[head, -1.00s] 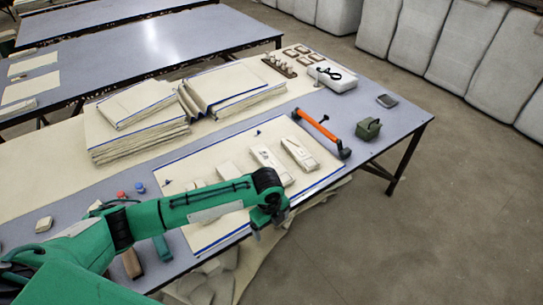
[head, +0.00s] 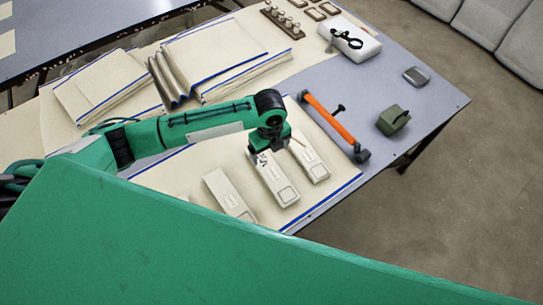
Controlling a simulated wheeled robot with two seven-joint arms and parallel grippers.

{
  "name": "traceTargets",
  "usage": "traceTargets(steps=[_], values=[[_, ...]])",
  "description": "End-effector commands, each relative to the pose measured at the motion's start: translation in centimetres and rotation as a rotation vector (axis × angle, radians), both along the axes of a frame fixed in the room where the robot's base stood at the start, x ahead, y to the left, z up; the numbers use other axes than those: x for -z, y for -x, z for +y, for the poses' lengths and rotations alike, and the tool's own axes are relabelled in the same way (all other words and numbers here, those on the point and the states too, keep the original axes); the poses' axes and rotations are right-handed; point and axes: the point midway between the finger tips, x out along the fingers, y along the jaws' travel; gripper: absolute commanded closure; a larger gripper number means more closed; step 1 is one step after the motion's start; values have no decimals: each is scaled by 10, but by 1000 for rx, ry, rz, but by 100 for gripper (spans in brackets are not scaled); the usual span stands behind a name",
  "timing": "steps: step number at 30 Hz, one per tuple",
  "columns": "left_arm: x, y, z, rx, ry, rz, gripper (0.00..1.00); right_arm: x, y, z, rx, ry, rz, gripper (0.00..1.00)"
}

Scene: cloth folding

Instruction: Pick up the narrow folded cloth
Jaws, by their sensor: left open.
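Cream cloths with blue edges lie at the back left of the table: a narrower folded one (head: 100,84) on the left and a wider folded one (head: 215,50) on the right. A grey-brown pleated strip (head: 168,82) stands between them. I cannot tell for sure which is the narrow folded cloth. A flat cream cloth (head: 165,178) with a blue edge lies nearer, under several pale blocks (head: 228,192). My left gripper (head: 266,157) is open and points down over these blocks, apart from the folded cloths. My right gripper is not in view.
An orange-handled tool (head: 333,122) lies right of the blocks, with a green box (head: 393,120) beyond it. A white case (head: 350,42) and a grey device (head: 416,76) lie farther back. The table's right end is mostly clear. My green body covers the foreground.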

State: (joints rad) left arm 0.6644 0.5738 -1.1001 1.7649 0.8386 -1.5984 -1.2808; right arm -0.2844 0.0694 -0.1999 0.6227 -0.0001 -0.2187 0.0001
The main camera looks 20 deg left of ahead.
Motion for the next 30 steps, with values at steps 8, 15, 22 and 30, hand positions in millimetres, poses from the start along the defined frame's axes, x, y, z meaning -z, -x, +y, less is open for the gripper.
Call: traceTargets(steps=[8,15,22,30], values=[[50,1,0,-1,-1,4,11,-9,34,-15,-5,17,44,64],[80,1,0,0,-1,2,11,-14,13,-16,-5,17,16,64],[94,0,-1,-1,-1,3,11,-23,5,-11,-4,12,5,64],[127,-2,-2,-1,-1,3,11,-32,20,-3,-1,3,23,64]])
